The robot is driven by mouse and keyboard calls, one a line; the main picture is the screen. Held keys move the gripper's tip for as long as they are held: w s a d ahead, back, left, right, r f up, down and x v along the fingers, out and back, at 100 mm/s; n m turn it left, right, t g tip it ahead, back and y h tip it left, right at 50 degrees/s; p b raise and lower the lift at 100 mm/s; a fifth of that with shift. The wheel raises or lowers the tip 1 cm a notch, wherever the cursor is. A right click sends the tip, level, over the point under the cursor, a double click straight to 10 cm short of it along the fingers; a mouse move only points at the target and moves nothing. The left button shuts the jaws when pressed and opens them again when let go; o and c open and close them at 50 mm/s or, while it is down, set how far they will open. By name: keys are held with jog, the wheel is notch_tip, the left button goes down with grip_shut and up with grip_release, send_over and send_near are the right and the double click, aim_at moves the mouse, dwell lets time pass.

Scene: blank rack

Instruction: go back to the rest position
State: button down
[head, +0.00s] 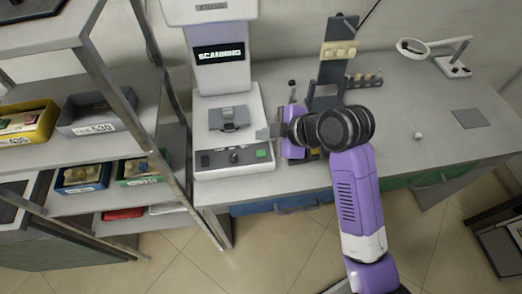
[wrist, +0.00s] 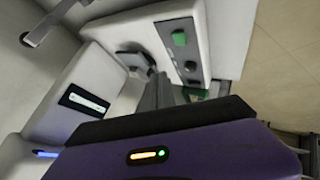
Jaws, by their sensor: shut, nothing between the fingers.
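My gripper (head: 264,134) is at the end of my purple and black arm, pointing left at the right edge of a white machine (head: 224,30). Its fingers look shut and hold nothing. In the wrist view the grey fingers (wrist: 157,92) show close together in front of the machine's base. The machine's display (head: 219,54) reads "SCANNING". A grey block-like part (head: 229,117) sits on the machine's plate, left of and apart from my gripper. The machine's front panel has a dark knob and a green button (head: 263,153). My arm hides part of the bench.
A metal shelf rack (head: 98,75) with several labelled bins stands at left. Behind my arm is a dark upright stand (head: 332,60) with tan parts. A ring magnifier lamp (head: 413,47) and a dark flat pad (head: 470,118) are at right. Bare bench (head: 400,95) lies between.

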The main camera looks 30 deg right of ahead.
dwell(0.4)
jog(key=shift+w+r+m, duration=0.15)
jog(key=shift+w+m, duration=0.05)
jog(key=shift+m, duration=0.1)
jog(key=d+r+m+t+h, duration=0.4)
jog(key=r+m+t, duration=0.25)
jog(key=m, duration=0.25)
jog(key=s+a+f+m, duration=0.1)
jog(key=s+a+m, duration=0.1)
jog(key=s, duration=1.5)
jog(key=s+a+f+m, duration=0.2)
jog(key=s, duration=1.5)
jog(key=shift+a+f, duration=0.2)
jog(key=shift+a, duration=0.05)
